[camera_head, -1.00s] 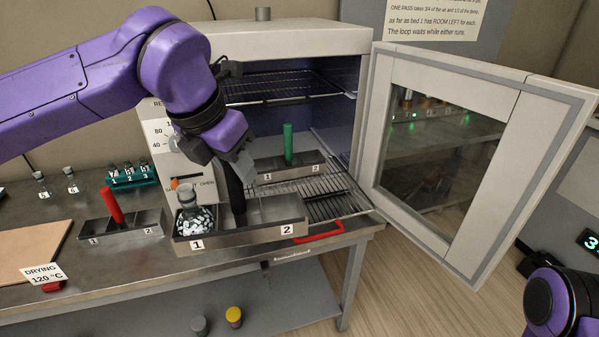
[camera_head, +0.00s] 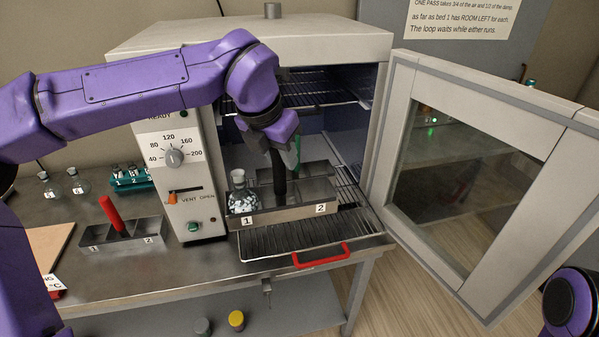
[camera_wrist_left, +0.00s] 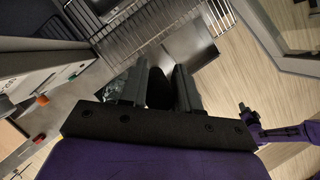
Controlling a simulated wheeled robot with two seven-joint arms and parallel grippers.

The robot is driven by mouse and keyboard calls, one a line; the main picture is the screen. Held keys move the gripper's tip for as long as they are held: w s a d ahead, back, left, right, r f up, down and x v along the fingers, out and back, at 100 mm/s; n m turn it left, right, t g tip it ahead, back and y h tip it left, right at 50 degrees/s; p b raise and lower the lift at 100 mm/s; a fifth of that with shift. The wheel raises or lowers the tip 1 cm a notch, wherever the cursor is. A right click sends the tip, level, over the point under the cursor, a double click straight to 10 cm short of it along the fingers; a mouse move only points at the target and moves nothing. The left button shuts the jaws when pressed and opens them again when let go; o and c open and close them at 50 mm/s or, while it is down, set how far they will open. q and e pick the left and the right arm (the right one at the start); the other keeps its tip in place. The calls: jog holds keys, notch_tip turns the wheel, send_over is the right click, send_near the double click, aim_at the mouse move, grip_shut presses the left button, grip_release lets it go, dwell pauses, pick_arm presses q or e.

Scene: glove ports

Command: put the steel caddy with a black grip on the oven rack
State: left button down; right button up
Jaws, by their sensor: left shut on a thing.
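The steel caddy (camera_head: 290,214) with a black grip (camera_head: 279,178) is in my left gripper (camera_head: 284,150), which is shut on the grip. The caddy looks level over the pulled-out oven rack (camera_head: 275,242); I cannot tell whether it touches the wires. A flask of white pellets (camera_head: 241,197) stands in compartment 1; compartment 2 looks empty. In the left wrist view, the fingers (camera_wrist_left: 158,88) close around the black grip, with the steel caddy (camera_wrist_left: 190,52) beyond. My right arm shows at the head view's lower right; a small, unclear right gripper (camera_wrist_left: 245,110) shows in the wrist view.
The oven door (camera_head: 480,170) stands open to the right. A caddy with a green grip (camera_head: 298,150) is behind the held one, partly hidden. A red-gripped caddy (camera_head: 122,236) stands on the bench at left. The rack has a red handle (camera_head: 321,256). An upper rack (camera_head: 315,88) is overhead.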

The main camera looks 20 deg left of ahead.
pick_arm(q)
jog(key=w+p+x, duration=0.1)
jog(key=w+x, duration=0.1)
jog(key=x, duration=0.9)
jog(key=shift+d+r+p, duration=0.25)
jog(key=shift+r+p, duration=0.1)
jog(key=shift+p, duration=0.05)
jog(key=shift+f, duration=0.15)
jog(key=c, duration=0.8)
grip_release()
